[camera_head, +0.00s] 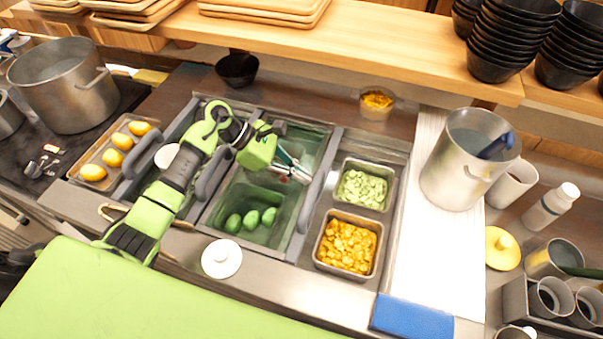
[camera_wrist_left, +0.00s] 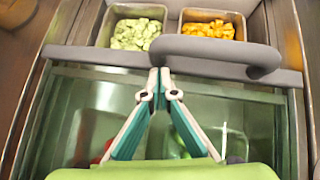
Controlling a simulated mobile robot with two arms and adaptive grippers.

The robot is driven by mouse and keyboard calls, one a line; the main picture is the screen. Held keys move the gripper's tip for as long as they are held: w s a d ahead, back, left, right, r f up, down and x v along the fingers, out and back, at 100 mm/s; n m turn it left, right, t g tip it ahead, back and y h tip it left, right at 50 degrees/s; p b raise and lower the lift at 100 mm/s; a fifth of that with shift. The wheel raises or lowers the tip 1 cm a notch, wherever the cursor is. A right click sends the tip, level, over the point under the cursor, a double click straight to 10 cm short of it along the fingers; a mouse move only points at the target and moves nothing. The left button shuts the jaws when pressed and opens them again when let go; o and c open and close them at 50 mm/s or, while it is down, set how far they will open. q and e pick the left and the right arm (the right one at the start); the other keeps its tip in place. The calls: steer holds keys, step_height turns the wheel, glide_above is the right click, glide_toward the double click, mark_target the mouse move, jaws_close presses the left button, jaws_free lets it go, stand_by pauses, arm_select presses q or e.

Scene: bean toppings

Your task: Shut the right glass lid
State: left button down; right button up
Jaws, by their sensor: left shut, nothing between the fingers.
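The right glass lid (camera_head: 300,137) is a clear greenish pane over the middle well, with a grey bar handle (camera_head: 318,190) along its right edge. In the left wrist view the glass (camera_wrist_left: 250,112) fills the lower part and the handle (camera_wrist_left: 205,48) crosses above it. My left gripper (camera_head: 303,177) is over this glass, just left of the handle. Its fingers are together and empty; in the left wrist view the fingertips (camera_wrist_left: 159,76) are close to the handle's edge, and contact cannot be told. The bins right of the handle are uncovered. My right gripper is not in view.
Right of the handle are a bin of green pieces (camera_head: 362,188) and a bin of yellow cubes (camera_head: 347,246). Green fruits (camera_head: 250,219) lie under the glass. A metal pot (camera_head: 455,175) stands on the white board (camera_head: 425,255). A white round lid (camera_head: 221,258) lies in front.

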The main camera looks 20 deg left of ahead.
arm_select(q)
steer(key=shift+d+f+b, duration=0.15)
steer(key=shift+d+b, duration=0.1)
steer(key=shift+b, duration=0.1)
steer(key=d+b, duration=0.9)
steer(key=d, duration=1.1)
steer(key=shift+s+d+r, duration=0.2)
steer(key=shift+s+r, duration=0.05)
steer(key=shift+s, duration=0.15)
